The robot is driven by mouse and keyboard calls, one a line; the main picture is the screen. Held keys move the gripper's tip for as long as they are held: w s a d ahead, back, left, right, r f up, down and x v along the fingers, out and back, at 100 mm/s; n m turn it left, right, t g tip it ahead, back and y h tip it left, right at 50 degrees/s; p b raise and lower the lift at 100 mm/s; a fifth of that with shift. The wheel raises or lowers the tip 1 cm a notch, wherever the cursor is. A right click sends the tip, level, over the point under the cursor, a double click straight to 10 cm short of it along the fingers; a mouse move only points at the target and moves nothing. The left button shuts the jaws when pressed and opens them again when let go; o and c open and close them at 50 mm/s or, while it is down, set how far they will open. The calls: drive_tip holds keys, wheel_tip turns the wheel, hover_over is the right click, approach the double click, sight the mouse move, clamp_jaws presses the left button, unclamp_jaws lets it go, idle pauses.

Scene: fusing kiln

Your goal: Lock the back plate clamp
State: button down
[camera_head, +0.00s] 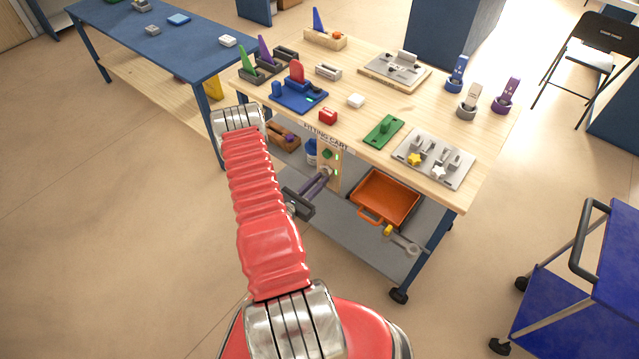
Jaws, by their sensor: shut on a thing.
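A grey plate with a raised clamp (405,58) lies on a wooden board at the back of the cart, far from my gripper. I cannot tell from this view whether that clamp is locked.
A grey plate with star knobs (462,172), a green block (383,131) and a blue fixture (300,97) are on the cart top. An orange bin (390,198) is on the shelf below. A blue trolley (570,300) stands at right. Floor at left is clear.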

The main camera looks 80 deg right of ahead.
drive_tip(key=shift+w+d, duration=0.1)
drive_tip(key=shift+w, duration=0.1)
drive_tip(key=c, duration=1.7)
unclamp_jaws()
drive_tip(key=shift+s, duration=0.1)
drive_tip(key=shift+v, duration=6.95)
